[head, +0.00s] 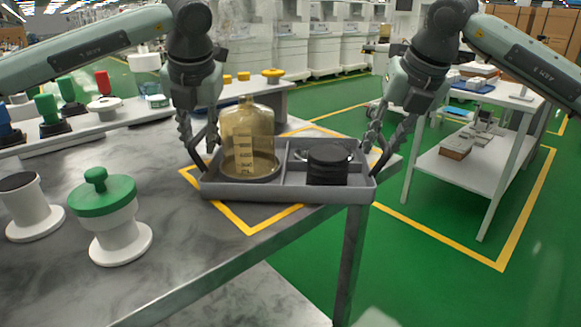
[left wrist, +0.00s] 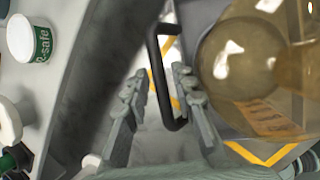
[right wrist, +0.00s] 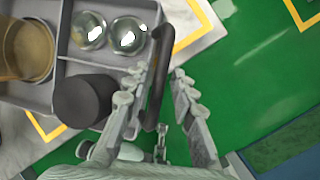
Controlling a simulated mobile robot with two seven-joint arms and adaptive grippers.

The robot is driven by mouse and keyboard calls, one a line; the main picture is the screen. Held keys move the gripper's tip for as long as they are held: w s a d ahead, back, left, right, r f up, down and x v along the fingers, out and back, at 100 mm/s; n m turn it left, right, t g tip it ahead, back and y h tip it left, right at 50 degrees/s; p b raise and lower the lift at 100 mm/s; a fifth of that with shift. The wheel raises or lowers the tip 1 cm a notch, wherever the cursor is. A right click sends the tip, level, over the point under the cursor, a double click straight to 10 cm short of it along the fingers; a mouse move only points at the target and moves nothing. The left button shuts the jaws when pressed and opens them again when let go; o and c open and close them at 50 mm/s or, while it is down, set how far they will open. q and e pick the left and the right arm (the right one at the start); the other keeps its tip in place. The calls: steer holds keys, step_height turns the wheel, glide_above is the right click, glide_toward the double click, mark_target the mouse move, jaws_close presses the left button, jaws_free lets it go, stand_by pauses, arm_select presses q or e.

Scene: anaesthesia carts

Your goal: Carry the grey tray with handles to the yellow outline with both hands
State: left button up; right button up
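The grey tray (head: 285,192) is at the table's right end, over part of the yellow outline (head: 246,226). Whether it rests on the table or is slightly above it, I cannot tell. It holds an amber bottle (head: 249,135), a dark round object (head: 327,164) and two shiny metal bowls (right wrist: 127,36). My left gripper (head: 200,145) is at the tray's left end, its fingers apart on either side of the dark left handle (left wrist: 158,75). My right gripper (head: 378,145) is at the right end, its fingers apart around the right handle (right wrist: 157,75).
A green-topped white object (head: 104,200) and a dark-topped white one (head: 28,205) stand on the table's left part. A raised shelf (head: 130,118) with colored items runs behind. A white cart (head: 460,180) stands right. The table between the tray and white objects is clear.

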arm_select(q)
steer(key=shift+d+r, duration=0.1)
arm_select(e)
steer(key=shift+a, duration=0.1)
steer(key=shift+r, duration=0.1)
arm_select(q)
steer(key=v, duration=1.1)
steer(key=shift+s+r, duration=0.2)
steer(key=shift+r, duration=0.1)
arm_select(e)
steer(key=v, duration=1.2)
arm_select(q)
steer(key=shift+d, duration=0.15)
